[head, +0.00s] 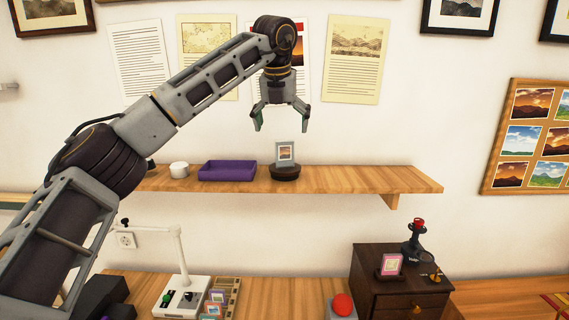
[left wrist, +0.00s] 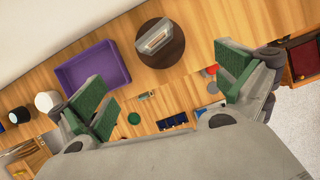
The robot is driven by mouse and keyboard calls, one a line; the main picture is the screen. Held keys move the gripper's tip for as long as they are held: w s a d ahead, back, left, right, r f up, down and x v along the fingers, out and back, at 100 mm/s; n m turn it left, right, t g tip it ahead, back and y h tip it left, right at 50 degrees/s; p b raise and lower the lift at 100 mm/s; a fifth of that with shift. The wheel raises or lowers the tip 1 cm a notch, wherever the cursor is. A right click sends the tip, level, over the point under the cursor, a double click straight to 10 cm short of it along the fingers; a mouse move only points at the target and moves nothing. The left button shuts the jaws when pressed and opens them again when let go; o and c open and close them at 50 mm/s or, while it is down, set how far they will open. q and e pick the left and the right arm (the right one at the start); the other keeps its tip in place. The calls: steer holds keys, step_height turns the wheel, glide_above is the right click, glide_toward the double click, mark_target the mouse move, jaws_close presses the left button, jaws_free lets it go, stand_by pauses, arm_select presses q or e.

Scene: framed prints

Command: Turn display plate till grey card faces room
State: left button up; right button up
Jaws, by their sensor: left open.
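The display plate (head: 285,174) is a dark round disc on the wall shelf. A grey card (head: 285,152) with a small brown-toned picture stands upright on it, its picture side toward the head camera. In the left wrist view the plate (left wrist: 172,58) and the card's top edge (left wrist: 155,38) are seen from above. My left gripper (head: 281,118) is open and empty, pointing down above the card and apart from it. In the left wrist view its green-padded fingers (left wrist: 165,82) are spread wide, with the plate beyond them. My right gripper is not in view.
A purple tray (head: 228,171) and a white cup (head: 179,170) stand left of the plate on the shelf (head: 345,179). The shelf is clear to the right. Below are a dark cabinet (head: 400,285), a red button (head: 343,304) and a white lamp stand (head: 181,293).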

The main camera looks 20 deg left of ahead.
mark_target(284, 165)
arm_select(q)
steer(key=p+x, duration=0.2)
steer(key=x, duration=1.1)
steer(key=shift+w+f, duration=0.15)
steer(key=shift+f, duration=0.15)
steer(key=shift+c, duration=0.4)
steer(key=c, duration=0.9)
steer(key=shift+c, duration=0.3)
steer(key=shift+f, duration=0.1)
